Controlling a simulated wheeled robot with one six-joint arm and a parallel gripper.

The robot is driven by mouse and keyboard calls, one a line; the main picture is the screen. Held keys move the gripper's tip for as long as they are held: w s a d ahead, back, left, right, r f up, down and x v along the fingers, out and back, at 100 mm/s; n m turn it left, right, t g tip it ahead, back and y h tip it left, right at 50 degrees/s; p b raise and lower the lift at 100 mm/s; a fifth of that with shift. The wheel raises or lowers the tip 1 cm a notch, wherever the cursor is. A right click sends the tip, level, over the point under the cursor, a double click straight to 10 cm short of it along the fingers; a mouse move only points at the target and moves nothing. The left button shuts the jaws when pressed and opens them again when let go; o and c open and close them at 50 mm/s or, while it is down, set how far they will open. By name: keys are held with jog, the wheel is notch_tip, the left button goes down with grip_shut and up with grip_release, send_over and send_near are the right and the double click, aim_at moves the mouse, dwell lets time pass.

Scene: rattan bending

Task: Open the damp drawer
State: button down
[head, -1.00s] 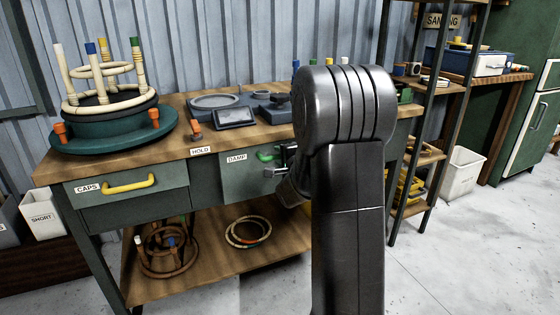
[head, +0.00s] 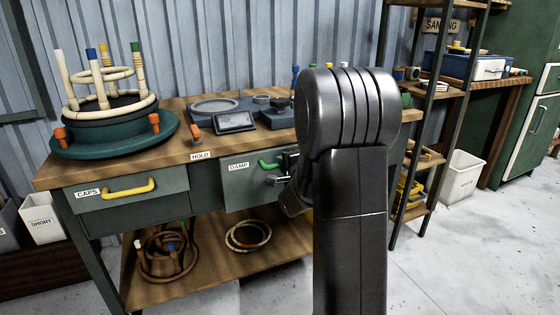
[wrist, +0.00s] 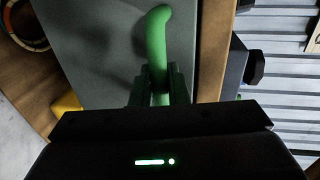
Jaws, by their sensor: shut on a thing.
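The damp drawer (head: 250,195) is a grey-green front labelled DAMP on the right side of the workbench. Its front stands slightly out from the bench. Its green handle (head: 268,163) shows left of my arm, which hides the drawer's right part. My gripper (head: 285,162) is at the handle's right portion. In the wrist view, my gripper (wrist: 160,75) is shut on the green handle (wrist: 156,35), one dark finger on each side of the bar. The grey drawer front (wrist: 95,50) lies behind it. The drawer's inside is not visible.
The caps drawer (head: 130,202) with a yellow handle (head: 128,189) is at the left, closed. A rattan frame on a green turntable (head: 110,140) and a tablet (head: 234,122) stand on the bench. Rattan coils (head: 248,236) lie on the lower shelf. A rack (head: 428,130) stands to the right.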

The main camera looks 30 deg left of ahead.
jog(key=f+p+v, duration=0.3)
jog(key=v, duration=1.4)
jog(key=shift+s+d+f, duration=0.3)
jog(key=shift+s+d, duration=0.15)
jog(key=shift+s, duration=0.1)
jog(key=c, duration=1.5)
grip_release()
